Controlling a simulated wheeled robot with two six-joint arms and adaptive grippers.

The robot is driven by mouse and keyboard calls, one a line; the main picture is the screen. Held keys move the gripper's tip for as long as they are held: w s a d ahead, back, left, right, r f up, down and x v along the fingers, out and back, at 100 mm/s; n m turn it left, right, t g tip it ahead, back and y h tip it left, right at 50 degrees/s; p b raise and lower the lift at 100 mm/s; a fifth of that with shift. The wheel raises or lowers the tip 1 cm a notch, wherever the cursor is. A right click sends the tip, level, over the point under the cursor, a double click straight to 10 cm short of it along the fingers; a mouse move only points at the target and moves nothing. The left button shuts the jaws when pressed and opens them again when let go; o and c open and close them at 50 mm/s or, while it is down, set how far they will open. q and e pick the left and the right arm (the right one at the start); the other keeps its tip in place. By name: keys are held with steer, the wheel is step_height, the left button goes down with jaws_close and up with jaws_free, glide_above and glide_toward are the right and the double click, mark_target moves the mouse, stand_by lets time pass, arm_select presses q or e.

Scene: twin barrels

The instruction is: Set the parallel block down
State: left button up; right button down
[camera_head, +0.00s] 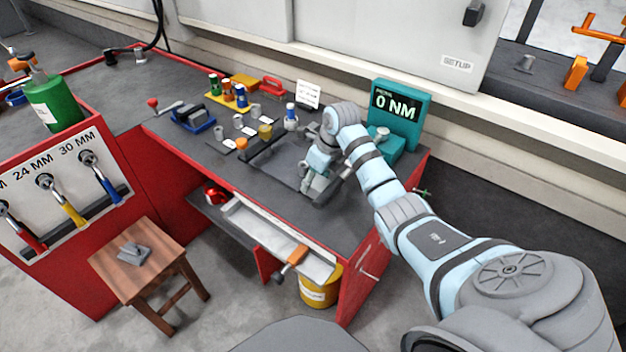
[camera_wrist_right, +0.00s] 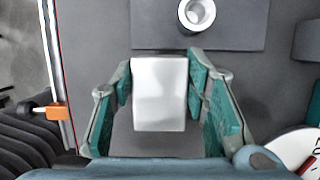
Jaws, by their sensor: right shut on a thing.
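The parallel block (camera_wrist_right: 160,95) is a pale, smooth rectangular block in the right wrist view. My right gripper (camera_wrist_right: 159,78) is shut on it, with a green-padded finger on each side. In the head view my right gripper (camera_head: 312,188) is low over the front part of the dark bench top (camera_head: 240,181). There I cannot make out the block apart from the gripper. I cannot tell whether the block touches the surface below. My left gripper is not in view.
A dark grey plate (camera_wrist_right: 236,38) with a pale ring-shaped part (camera_wrist_right: 197,13) lies just beyond the block. A teal torque display (camera_head: 396,108) stands at the bench's right end. Small cups and bottles stand farther back. A wooden stool (camera_head: 137,262) stands in front.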

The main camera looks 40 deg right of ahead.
mark_target(325, 186)
steer(key=shift+w, duration=0.1)
steer(key=c, duration=1.2)
jaws_free()
steer(key=shift+f, duration=0.1)
steer(key=shift+c, duration=0.2)
steer(key=o, duration=0.3)
steer(key=shift+a, duration=0.1)
steer(key=shift+r, duration=0.2)
steer(key=p+v, duration=0.2)
steer(key=v, duration=1)
steer(key=shift+p, duration=0.3)
